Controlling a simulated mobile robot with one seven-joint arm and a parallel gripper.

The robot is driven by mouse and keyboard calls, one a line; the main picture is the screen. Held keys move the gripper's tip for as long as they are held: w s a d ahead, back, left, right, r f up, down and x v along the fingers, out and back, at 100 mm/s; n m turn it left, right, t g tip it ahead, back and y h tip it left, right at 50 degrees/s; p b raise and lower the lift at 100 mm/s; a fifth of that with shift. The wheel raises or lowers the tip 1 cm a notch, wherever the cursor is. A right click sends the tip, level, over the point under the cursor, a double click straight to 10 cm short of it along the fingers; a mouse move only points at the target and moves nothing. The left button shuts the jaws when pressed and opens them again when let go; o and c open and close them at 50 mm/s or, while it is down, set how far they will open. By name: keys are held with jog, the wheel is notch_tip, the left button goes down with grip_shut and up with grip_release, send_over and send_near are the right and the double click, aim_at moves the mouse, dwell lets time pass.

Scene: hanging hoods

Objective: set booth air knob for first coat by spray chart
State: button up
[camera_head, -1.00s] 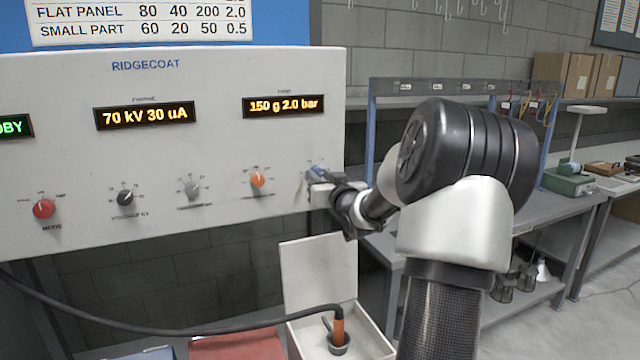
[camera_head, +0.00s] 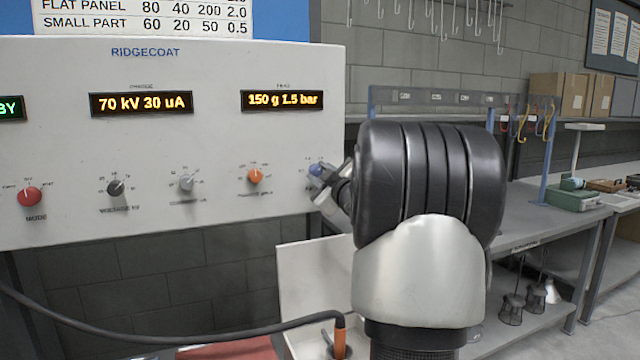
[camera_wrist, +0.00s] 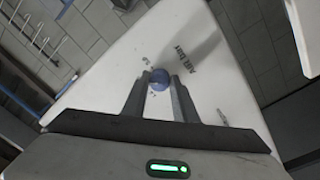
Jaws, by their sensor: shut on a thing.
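The booth panel, marked RIDGECOAT (camera_head: 146,52), carries a row of knobs. The blue air knob (camera_head: 317,170) is at the far right of the row. My gripper (camera_head: 322,176) is shut on it. In the wrist view the blue knob (camera_wrist: 159,79) sits between the two fingertips (camera_wrist: 160,84) against the white panel, beside printed lettering that looks like AIR BAR. The right display (camera_head: 283,100) reads 150 g 1.5 bar. The left display (camera_head: 142,103) reads 70 kV 30 uA. The spray chart (camera_head: 145,15) is cut off at the top, showing FLAT PANEL 80 40 200 2.0 and SMALL PART 60 20 50 0.5.
An orange knob (camera_head: 255,176) is close left of the blue one, with a grey knob (camera_head: 186,183), a black knob (camera_head: 116,187) and a red knob (camera_head: 29,197) further left. An open white box (camera_head: 315,290) and black hose (camera_head: 190,338) are below. A grey workbench (camera_head: 540,215) stands right.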

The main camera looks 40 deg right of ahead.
jog(key=shift+n+b, duration=0.3)
jog(key=shift+n, duration=0.2)
jog(key=o, duration=1)
jog(key=shift+o, duration=0.2)
jog(key=p+v, duration=0.1)
jog(key=v, duration=1.6)
jog(key=shift+s, duration=0.25)
jog(key=shift+w+a+f, duration=0.1)
